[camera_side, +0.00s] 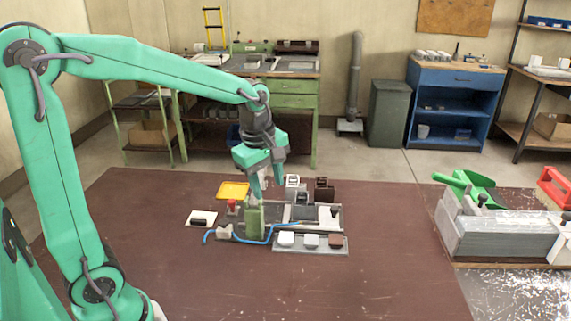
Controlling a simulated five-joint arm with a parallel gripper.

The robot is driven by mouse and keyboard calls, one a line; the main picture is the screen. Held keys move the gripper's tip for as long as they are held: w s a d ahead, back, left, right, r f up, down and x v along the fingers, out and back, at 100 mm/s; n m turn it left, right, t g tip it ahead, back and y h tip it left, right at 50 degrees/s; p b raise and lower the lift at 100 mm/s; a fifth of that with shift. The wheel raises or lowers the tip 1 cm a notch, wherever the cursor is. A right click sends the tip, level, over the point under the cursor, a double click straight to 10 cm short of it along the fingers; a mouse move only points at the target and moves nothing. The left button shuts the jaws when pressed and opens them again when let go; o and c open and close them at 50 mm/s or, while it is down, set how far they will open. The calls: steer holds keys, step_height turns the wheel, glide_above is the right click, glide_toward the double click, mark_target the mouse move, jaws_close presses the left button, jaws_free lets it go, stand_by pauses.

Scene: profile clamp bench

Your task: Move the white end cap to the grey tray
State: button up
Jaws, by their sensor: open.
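A small white end cap (287,238) sits at the left of a row of three caps, beside a light grey one (311,240) and a brown one (335,240). The row lies on a flat grey holder (311,251) at the front of the bench fixture. A second grey tray-like surface (302,226) lies just behind it; I cannot tell which of the two is the grey tray. My gripper (268,192) is open, pointing down above the green clamp (254,220), behind and above the white cap and apart from it. Its fingertips are small and partly overlap the clutter behind.
A yellow tray (233,190), a red knob (231,204) and a white plate with a dark piece (201,218) lie left. A blue hose (262,242) curls in front of the clamp. Brown profiles (324,190) stand behind. The brown tabletop (390,270) is clear at right front.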

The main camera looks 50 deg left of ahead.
steer(key=s+d+r+m+t, duration=0.1)
steer(key=s+r+m+t, duration=0.1)
steer(key=s+m, duration=0.5)
steer(key=s+r+m+t, duration=0.1)
steer(key=s+r+m, duration=0.1)
steer(key=s+m, duration=0.5)
steer(key=m, duration=0.4)
steer(key=shift+s+d+t, duration=0.4)
steer(key=shift+o, duration=0.2)
